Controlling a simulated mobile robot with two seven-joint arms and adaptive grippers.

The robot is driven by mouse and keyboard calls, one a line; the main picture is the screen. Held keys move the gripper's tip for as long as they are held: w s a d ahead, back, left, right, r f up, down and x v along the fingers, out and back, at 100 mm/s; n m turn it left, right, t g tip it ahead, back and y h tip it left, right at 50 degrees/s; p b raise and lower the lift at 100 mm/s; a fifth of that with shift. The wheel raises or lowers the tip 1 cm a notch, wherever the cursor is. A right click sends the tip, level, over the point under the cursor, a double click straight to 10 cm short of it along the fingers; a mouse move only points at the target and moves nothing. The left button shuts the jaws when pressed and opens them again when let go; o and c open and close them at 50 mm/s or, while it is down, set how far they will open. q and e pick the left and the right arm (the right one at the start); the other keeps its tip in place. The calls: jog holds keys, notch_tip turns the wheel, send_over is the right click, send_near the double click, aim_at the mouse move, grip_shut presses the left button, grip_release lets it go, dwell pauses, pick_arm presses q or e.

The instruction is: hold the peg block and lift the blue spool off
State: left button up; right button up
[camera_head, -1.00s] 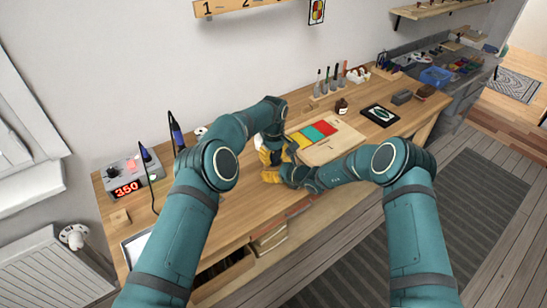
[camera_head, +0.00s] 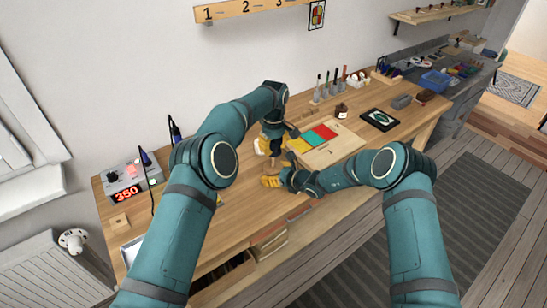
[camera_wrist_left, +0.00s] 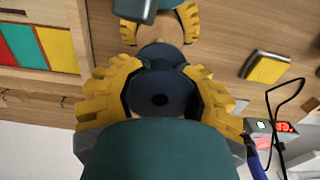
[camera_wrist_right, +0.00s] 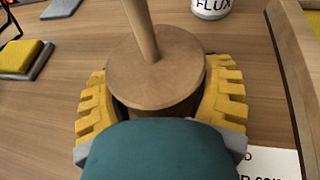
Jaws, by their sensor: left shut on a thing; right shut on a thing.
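The dark blue spool (camera_wrist_left: 160,92) sits between the yellow fingers of my left gripper (camera_head: 264,146), which is shut on it. Its centre hole shows in the left wrist view. The round wooden peg block (camera_wrist_right: 152,75) is between the fingers of my right gripper (camera_head: 272,181), which is shut on it. Its peg (camera_wrist_right: 138,28) stands bare in the right wrist view, with no spool around it. The spool is above and apart from the block. In the left wrist view the block (camera_wrist_left: 162,37) is partly hidden behind the spool.
A board with yellow, green and red panels (camera_head: 322,133) lies right of the grippers. A soldering station (camera_head: 128,183) stands at the left of the bench. A yellow sponge (camera_wrist_left: 268,68) and a flux tin (camera_wrist_right: 212,7) are nearby.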

pick_arm(q)
jog(key=shift+r, duration=1.85)
pick_arm(e)
jog(key=o, duration=1.3)
